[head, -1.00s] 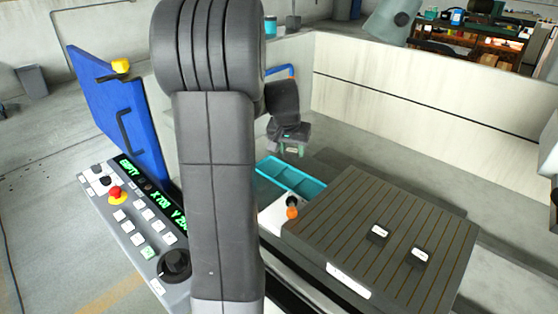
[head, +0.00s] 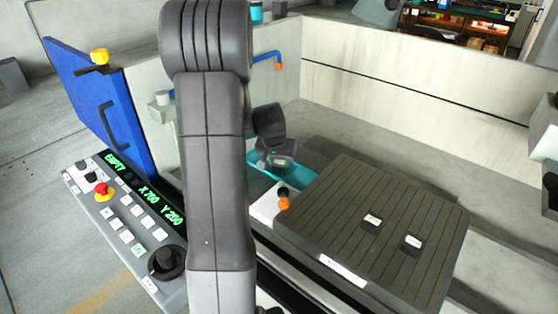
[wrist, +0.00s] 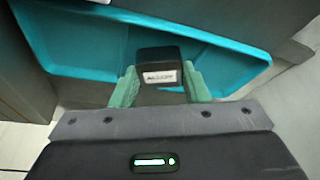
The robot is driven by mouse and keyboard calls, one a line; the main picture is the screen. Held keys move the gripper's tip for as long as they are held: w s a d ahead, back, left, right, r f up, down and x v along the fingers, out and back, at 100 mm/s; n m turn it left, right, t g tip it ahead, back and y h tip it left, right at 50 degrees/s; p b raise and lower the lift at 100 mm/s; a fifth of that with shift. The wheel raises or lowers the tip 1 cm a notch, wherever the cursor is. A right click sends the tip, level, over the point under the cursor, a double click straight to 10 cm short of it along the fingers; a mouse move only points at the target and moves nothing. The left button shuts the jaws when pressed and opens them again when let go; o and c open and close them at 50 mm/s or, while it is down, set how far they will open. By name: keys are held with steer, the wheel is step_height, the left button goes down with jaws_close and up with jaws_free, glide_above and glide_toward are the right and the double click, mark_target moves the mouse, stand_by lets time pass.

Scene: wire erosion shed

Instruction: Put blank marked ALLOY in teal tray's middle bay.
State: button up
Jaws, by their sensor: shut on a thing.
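My gripper (wrist: 162,88) is shut on a dark block, the blank (wrist: 159,60), between its green fingers. The blank has a white label that seems to read ALLOY, though the print is blurred. The teal tray (wrist: 225,68) lies behind and below the blank in the wrist view. The blank appears over the tray; I cannot tell whether it touches the floor or which bay it is over. In the head view my gripper (head: 279,162) is low over the teal tray (head: 312,168) and hides much of it. The tray's dividers are not clear.
Two other dark labelled blanks (head: 372,221) (head: 412,242) lie on the slotted table (head: 340,215) right of the tray. An orange-and-black fitting (head: 283,198) stands between tray and table. A pale wall (head: 400,95) rises behind. A control panel (head: 130,225) is at left.

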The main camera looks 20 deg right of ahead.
steer(key=shift+r, duration=0.1)
steer(key=shift+f, duration=0.2)
steer(key=o, duration=1.2)
steer(key=shift+a+r, duration=0.1)
steer(key=shift+r, duration=0.45)
steer(key=v, duration=1.1)
steer(key=shift+s+a+r, duration=0.1)
steer(key=shift+s, duration=0.1)
